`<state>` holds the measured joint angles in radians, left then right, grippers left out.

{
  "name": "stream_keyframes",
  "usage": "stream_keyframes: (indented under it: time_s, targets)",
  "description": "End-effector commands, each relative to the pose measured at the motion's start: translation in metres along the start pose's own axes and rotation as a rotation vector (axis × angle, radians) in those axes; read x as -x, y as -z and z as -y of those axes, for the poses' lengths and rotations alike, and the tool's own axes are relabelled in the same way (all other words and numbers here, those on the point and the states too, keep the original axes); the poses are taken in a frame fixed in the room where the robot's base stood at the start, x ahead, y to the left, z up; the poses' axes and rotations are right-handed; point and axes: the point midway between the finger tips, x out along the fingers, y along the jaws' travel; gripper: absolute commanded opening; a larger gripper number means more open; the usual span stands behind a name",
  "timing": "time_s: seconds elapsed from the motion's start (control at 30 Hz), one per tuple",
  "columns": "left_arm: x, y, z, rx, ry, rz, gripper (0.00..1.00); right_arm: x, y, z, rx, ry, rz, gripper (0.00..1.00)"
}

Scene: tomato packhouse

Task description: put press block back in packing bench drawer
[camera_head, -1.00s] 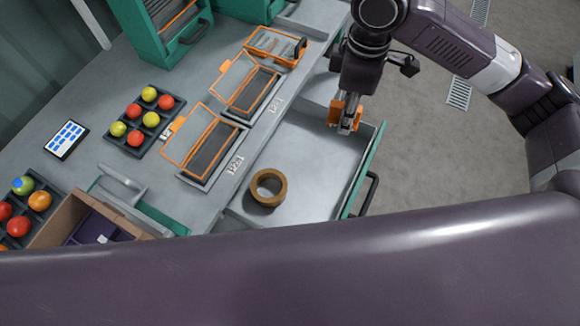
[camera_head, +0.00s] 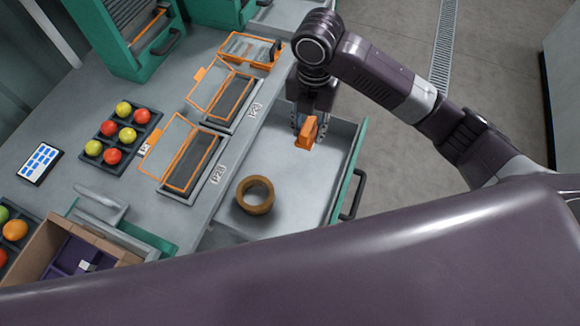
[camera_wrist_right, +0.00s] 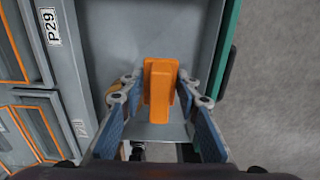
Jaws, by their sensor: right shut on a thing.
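The orange press block (camera_head: 306,133) is in my right gripper (camera_head: 309,128), which is over the far part of the open drawer (camera_head: 300,180). In the right wrist view the press block (camera_wrist_right: 160,90) stands between the two fingers of the right gripper (camera_wrist_right: 160,100), with the grey drawer floor (camera_wrist_right: 150,30) behind it. I cannot tell whether the block touches the drawer floor. The drawer is pulled out from the packing bench (camera_head: 130,75) and has a green front with a dark handle. My left gripper is not in view.
A brown ring-shaped roll (camera_head: 255,195) lies in the near part of the drawer. On the bench are orange-framed hinged trays (camera_head: 185,155), a tray of tomatoes (camera_head: 122,135), a tablet (camera_head: 40,163) and a cardboard box (camera_head: 65,245). Open floor lies right of the drawer.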

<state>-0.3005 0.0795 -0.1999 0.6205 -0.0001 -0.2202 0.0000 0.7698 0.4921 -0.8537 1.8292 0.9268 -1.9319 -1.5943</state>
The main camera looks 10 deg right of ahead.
Motion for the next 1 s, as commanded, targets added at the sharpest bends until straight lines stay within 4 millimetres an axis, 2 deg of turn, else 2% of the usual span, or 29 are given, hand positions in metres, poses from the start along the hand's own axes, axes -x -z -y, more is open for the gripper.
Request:
stream_keyframes:
  time_s: [0.1,0.4,0.5,0.67,0.9,1.0]
  targets:
    - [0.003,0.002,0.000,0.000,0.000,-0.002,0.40,-0.034,0.002,0.002,-0.002,0.007,-0.005,0.12]
    - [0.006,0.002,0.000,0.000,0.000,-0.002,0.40,-0.110,0.001,0.002,-0.003,0.005,-0.003,0.12]
    - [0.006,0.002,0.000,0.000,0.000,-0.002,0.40,-0.125,0.001,0.002,-0.003,0.002,-0.001,0.12]
    - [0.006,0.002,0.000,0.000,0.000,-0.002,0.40,-0.138,0.001,0.001,-0.002,0.002,-0.001,0.12]
    - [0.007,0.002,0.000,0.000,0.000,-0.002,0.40,-0.172,0.001,0.002,-0.002,0.003,-0.002,0.12]
    - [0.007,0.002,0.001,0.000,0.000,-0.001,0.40,-0.177,0.000,0.002,-0.002,0.002,0.001,0.12]
